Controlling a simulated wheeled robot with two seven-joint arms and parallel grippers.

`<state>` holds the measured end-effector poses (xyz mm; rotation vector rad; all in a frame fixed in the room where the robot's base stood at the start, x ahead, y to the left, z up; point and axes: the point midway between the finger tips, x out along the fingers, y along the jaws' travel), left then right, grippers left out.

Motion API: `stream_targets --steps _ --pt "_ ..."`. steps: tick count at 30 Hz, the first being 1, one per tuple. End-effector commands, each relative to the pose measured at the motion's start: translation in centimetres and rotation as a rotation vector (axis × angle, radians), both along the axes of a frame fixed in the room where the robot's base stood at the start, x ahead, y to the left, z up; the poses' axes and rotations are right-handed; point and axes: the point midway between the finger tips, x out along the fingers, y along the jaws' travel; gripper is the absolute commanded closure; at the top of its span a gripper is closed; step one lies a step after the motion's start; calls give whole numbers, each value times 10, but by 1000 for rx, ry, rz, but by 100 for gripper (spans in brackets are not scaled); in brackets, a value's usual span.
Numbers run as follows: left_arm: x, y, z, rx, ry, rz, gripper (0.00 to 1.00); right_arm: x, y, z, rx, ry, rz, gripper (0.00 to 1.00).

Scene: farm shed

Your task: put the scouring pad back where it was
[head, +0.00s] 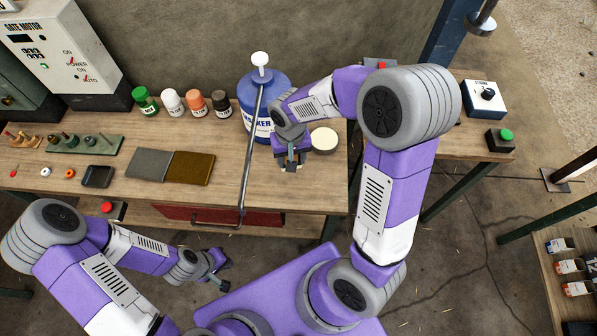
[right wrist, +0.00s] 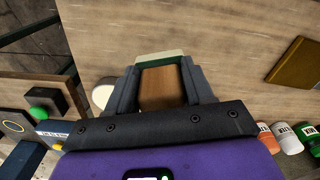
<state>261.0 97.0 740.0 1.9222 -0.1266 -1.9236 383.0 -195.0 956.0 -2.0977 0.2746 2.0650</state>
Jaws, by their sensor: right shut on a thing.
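My right gripper (head: 291,163) is over the workbench, in front of the blue container. The pad is mostly hidden in the head view. A grey square sheet (head: 149,163) and a brown-gold square sheet (head: 191,168) lie side by side on the bench, left of this gripper. My left gripper (head: 220,271) is open and empty, low in front of the bench.
The workbench (head: 300,196) holds a blue container (head: 268,92), several small bottles (head: 172,102), a black tray (head: 97,177) and a pale round disc (head: 324,139) beside my right gripper. The surface between rod and gold sheet is clear.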

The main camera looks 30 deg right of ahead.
Motion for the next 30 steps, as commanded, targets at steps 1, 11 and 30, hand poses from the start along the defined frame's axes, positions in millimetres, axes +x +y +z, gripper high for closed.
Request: stream_targets --steps 1,11,30 --pt "0 0 -11 0 1 0 100 -5 -7 2 2 -7 -70 73" --pt "0 0 -30 0 0 0 100 -25 -25 -2 -5 2 -294 73" --pt "0 0 -51 0 0 0 100 -24 -25 -81 -4 -1 -291 73"
